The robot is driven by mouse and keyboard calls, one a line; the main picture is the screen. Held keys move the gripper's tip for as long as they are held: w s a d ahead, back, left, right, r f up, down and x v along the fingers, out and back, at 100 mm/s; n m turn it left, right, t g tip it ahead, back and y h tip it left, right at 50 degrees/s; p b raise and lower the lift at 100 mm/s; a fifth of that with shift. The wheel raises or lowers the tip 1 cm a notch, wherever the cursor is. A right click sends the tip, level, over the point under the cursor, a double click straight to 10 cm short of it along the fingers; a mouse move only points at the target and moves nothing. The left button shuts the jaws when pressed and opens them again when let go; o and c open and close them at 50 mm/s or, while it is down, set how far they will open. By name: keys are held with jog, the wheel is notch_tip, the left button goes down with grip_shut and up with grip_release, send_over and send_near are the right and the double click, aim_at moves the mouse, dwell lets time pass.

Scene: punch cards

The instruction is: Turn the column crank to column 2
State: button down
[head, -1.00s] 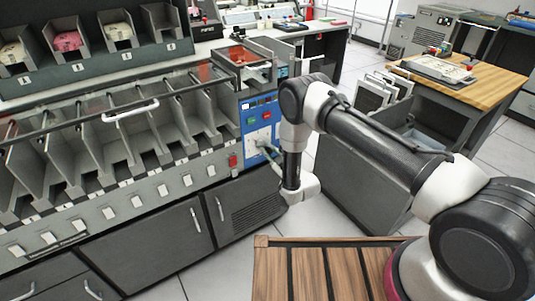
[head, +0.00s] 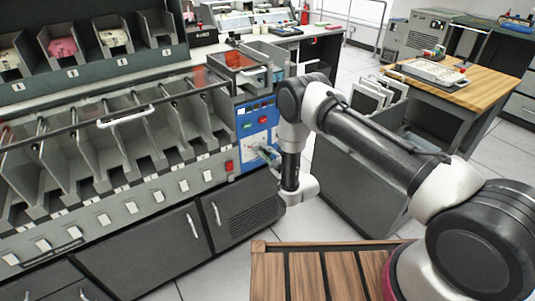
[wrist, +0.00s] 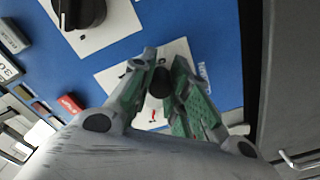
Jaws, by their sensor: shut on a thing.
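The column crank (wrist: 158,84) is a black knob on a white dial plate (wrist: 179,50) with small red and black marks on the blue panel. In the wrist view the knob sits between the green-padded fingers of my gripper (wrist: 164,62), which is shut on it. The fingers hide much of the plate, so I cannot read which column the crank is at. In the head view my gripper (head: 268,154) reaches the lower right of the blue panel (head: 242,142), and the crank is too small to make out there.
A second black knob (wrist: 82,12) on its own white plate is close to the gripper. Green (head: 249,127) and red (head: 264,121) buttons are on the panel, and a red switch (head: 229,166) is left of it. A wooden-topped surface (head: 310,275) is in front.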

jog(key=shift+a, duration=0.1)
jog(key=c, duration=1.3)
grip_release()
jog(key=v, duration=1.2)
